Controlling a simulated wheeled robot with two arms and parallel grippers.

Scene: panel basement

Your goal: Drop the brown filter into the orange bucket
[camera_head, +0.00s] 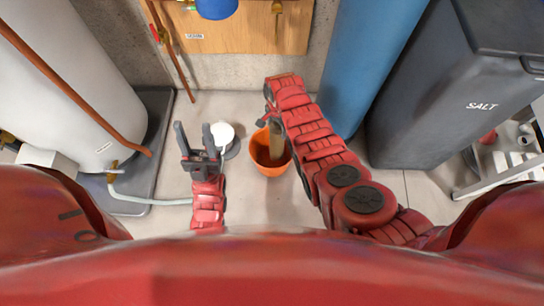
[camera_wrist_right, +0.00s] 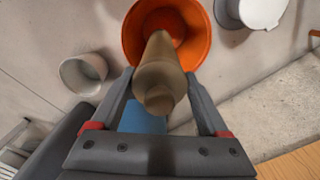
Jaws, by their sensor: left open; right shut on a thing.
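The brown filter (camera_wrist_right: 165,75) is a tan, elongated piece between the fingers of my right gripper (camera_wrist_right: 160,82), which is shut on it. In the right wrist view its far end overlaps the orange bucket (camera_wrist_right: 198,40). In the head view the filter (camera_head: 276,143) shows over the opening of the bucket (camera_head: 270,171), which stands upright on the floor. The right arm hides part of the filter and gripper there. I cannot tell how deep the filter's end sits. My left gripper (camera_head: 198,142) is open and empty, left of the bucket.
A round white-lidded container (camera_head: 222,135) stands just left of the bucket. A blue tank (camera_head: 370,65) and a dark salt bin (camera_head: 425,95) stand to the right, a white tank (camera_head: 75,80) to the left. A pale pot (camera_wrist_right: 82,75) shows in the wrist view.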

